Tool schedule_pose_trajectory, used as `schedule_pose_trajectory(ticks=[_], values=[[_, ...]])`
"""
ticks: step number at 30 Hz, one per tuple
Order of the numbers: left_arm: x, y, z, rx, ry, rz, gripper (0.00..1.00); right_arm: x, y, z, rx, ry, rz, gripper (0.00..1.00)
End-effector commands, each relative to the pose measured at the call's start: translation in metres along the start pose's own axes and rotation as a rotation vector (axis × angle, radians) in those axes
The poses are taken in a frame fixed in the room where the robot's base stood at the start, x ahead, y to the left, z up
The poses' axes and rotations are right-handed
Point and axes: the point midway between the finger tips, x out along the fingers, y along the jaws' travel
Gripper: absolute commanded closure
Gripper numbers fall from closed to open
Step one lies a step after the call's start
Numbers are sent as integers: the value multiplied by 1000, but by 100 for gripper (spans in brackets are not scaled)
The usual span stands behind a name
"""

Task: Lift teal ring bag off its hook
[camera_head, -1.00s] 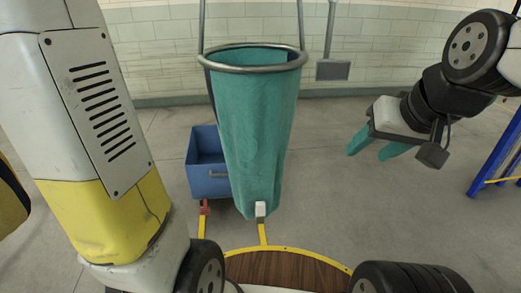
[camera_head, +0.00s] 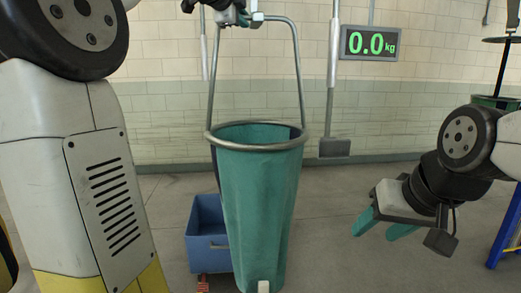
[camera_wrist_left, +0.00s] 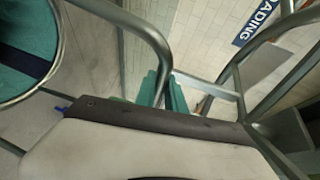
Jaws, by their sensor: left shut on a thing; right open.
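The teal bag (camera_head: 253,205) hangs upright in the head view, with a round metal ring (camera_head: 256,145) at its mouth and a metal handle (camera_head: 298,75) rising above it. My left gripper (camera_head: 240,14) is at the handle's top bar, near the upper picture edge. In the left wrist view its teal fingers (camera_wrist_left: 164,92) are shut on the handle's metal bar (camera_wrist_left: 152,38); the bag (camera_wrist_left: 24,38) shows at the upper left. I cannot make out the hook or whether the handle touches it. My right gripper (camera_head: 378,226) is open and empty, right of the bag.
A blue bin (camera_head: 206,236) stands on the floor behind the bag, to its left. A display reading 0.0 kg (camera_head: 370,43) is at the back wall. A blue frame (camera_head: 507,235) stands at the right edge. Another teal bag (camera_head: 497,101) shows at the far right.

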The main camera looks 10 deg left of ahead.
Motion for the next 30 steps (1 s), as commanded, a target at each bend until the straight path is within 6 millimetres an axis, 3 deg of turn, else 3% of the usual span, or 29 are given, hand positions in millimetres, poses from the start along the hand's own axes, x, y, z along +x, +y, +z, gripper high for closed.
schedule_pose_trajectory(ticks=[8, 25, 30], values=[[-1, -5, 0, 0, 0, -5, 100, 0, 0, 0, 0, 0, 0, 48], [-7, -37, -4, -1, 1, -6, 100, 0, 0, 0, 0, 0, 0, 48], [-23, -34, -3, 0, 0, -6, 100, 0, 0, 0, 0, 0, 0, 48]])
